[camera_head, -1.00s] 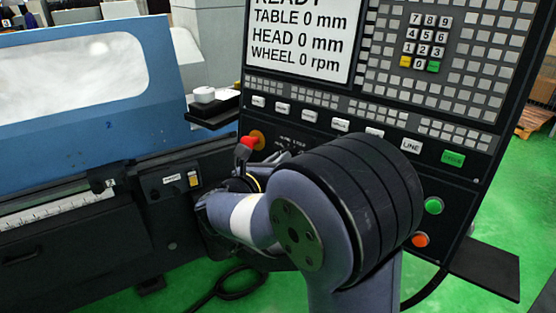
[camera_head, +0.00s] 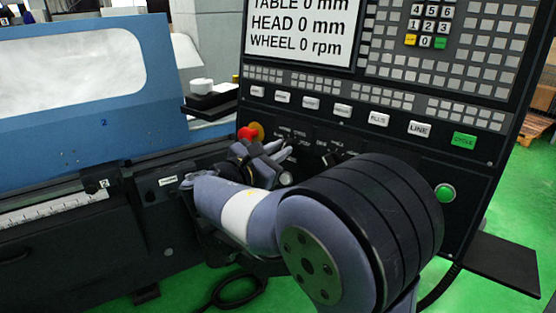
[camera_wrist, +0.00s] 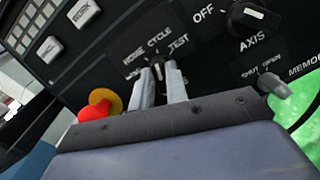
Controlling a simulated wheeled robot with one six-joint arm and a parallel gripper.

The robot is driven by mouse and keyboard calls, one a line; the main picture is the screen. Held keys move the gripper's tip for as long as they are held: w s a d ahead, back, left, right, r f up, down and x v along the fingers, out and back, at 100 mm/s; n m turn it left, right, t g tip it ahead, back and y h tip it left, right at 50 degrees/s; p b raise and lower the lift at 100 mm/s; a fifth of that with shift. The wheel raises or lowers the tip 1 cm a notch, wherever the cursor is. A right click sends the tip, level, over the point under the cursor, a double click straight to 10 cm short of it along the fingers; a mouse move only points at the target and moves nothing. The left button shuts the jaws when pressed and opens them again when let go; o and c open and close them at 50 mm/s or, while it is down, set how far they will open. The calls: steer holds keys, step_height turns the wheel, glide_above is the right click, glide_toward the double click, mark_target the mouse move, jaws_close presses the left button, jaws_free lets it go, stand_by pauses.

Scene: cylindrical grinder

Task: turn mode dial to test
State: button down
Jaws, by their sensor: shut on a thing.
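The mode dial (camera_wrist: 158,66) is a black knob on the panel. In the wrist view its white mark points up, roughly toward the word CYCLE, with TEST printed to the right. My gripper (camera_wrist: 160,78) has its two grey fingers on either side of the dial, shut on it. In the head view my gripper (camera_head: 283,154) is at the lower left of the control panel, and its fingers largely hide the dial.
The red-topped yellow stop button (camera_wrist: 101,102) is left of my fingers; it also shows in the head view (camera_head: 248,132). The axis dial (camera_wrist: 252,17) and a grey lever (camera_wrist: 272,85) are to the right. The control panel (camera_head: 470,165) rises behind my arm.

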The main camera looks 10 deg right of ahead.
steer(key=shift+f+m+g+b, duration=0.1)
steer(key=shift+m+g+b, duration=0.4)
steer(key=shift+m+b, duration=1.3)
steer(key=shift+m+g+b, duration=0.5)
steer(key=shift+m+b, duration=0.15)
steer(key=shift+m, duration=2.25)
steer(key=c, duration=1.4)
jaws_free()
steer(key=shift+s, duration=0.1)
steer(key=v, duration=1)
steer(key=shift+s+a, duration=0.15)
steer(key=shift+a, duration=0.2)
